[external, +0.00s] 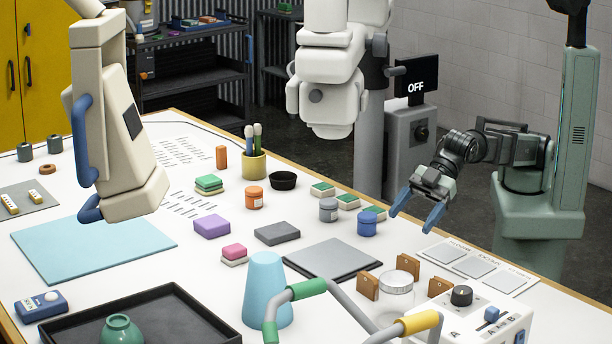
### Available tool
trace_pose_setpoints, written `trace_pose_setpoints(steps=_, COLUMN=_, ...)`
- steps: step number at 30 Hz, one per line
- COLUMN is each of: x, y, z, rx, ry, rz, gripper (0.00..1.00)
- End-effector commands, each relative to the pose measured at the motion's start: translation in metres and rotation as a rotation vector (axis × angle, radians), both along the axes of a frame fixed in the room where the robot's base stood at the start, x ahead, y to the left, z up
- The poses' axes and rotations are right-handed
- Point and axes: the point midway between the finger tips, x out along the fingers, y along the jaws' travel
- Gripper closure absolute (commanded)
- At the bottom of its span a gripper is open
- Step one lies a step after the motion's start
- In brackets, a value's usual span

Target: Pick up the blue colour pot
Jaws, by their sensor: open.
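The blue colour pot (367,225) stands upright on the white table (215,275), right of the middle. A grey pot (328,210) stands just to its left, and an orange pot (254,198) is farther left.
Green-topped pads (374,212) lie close behind the blue pot. A dark grey plate (333,260) lies in front of it. Brown blocks (402,267) and a panel with squares (474,263) are at front right. A pale blue cup (265,290) stands in front.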

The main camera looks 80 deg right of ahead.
Motion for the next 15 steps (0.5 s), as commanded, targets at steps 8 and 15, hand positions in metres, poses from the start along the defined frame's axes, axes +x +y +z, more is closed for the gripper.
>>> trace_pose_setpoints(steps=8, x=0.064, y=-0.123, z=0.008, rx=-0.225, ry=0.227, rz=-0.107, gripper=0.19)
trace_pose_setpoints(steps=15, x=0.077, y=-0.202, z=0.018, rx=-0.356, ry=0.392, rz=-0.118, gripper=0.19)
